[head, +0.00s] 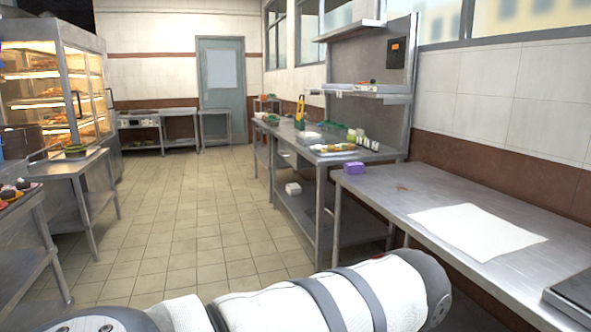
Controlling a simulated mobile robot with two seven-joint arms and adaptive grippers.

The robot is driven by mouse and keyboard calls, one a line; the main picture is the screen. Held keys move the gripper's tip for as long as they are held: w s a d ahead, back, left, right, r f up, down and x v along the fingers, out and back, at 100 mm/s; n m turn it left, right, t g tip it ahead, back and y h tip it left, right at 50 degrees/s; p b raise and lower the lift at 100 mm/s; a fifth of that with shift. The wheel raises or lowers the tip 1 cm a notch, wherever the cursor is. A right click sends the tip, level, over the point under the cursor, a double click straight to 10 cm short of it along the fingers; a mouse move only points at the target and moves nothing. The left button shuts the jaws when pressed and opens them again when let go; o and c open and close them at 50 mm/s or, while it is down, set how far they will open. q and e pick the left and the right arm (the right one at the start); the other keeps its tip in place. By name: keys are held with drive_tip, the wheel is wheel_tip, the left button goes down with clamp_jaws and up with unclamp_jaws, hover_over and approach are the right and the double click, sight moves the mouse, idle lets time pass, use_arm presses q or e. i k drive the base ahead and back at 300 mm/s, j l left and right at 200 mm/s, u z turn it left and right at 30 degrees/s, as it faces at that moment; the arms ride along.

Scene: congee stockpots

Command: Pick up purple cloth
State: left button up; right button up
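A small purple item (354,168), which looks like a folded purple cloth, lies at the far left corner of the steel table on the right (395,200). It is small in the head view, so its exact shape is hard to tell. One of my arms, wrapped in white with dark straps, crosses the bottom of the view. It is well in front of the purple item and apart from it. No gripper fingers show in the view.
A white sheet (478,231) lies flat on the same table, with a dark flat device (576,297) at its right edge. A cluttered steel workbench (305,150) stands beyond. A lit food display cabinet (55,85) stands left. The tiled aisle (190,220) is clear.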

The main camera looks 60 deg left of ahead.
sight(353, 168)
drive_tip(key=u, duration=1.6)
drive_tip(key=i, duration=0.1)
drive_tip(key=j+z, duration=0.05)
